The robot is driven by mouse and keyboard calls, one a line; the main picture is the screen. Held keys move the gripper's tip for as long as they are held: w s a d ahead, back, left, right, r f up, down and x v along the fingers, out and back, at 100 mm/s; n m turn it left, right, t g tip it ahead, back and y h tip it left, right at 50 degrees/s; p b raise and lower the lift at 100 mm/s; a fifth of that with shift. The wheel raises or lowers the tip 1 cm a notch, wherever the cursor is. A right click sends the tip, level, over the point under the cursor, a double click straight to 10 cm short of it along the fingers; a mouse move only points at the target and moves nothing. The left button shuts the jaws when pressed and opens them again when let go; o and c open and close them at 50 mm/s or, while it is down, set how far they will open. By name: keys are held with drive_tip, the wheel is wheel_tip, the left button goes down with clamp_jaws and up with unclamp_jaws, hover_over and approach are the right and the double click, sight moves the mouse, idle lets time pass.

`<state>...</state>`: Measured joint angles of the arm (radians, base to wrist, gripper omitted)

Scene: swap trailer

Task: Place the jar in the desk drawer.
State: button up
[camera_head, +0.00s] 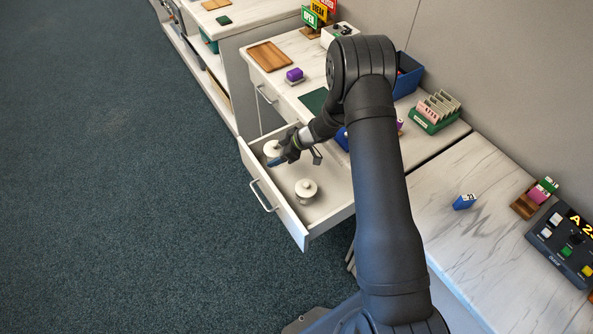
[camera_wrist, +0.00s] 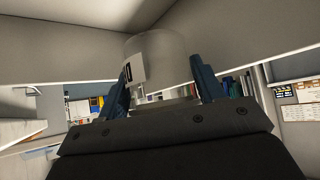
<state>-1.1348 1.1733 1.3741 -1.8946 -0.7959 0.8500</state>
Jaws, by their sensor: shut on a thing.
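The desk drawer (camera_head: 281,207) stands open, pulled out from the desk. My gripper (camera_head: 279,158) is at the drawer's far left end, over its inside. It is shut on a white jar (camera_head: 271,147). In the wrist view the same jar (camera_wrist: 160,58), pale with a white label, sits between my two blue fingers (camera_wrist: 160,85). I cannot tell whether the jar touches the drawer floor. A second white lidded jar (camera_head: 306,188) stands upright in the middle of the drawer, apart from my gripper.
On the desktop are a wooden tray (camera_head: 268,56), a purple object (camera_head: 295,75), a dark green mat (camera_head: 314,100) and a blue bin (camera_head: 407,77). A card rack (camera_head: 435,112) stands right of my arm. The drawer floor is bare around the second jar.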

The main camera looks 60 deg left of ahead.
drive_tip(key=shift+f, duration=3.9)
drive_tip(key=shift+f, duration=0.15)
drive_tip(key=o, duration=1.1)
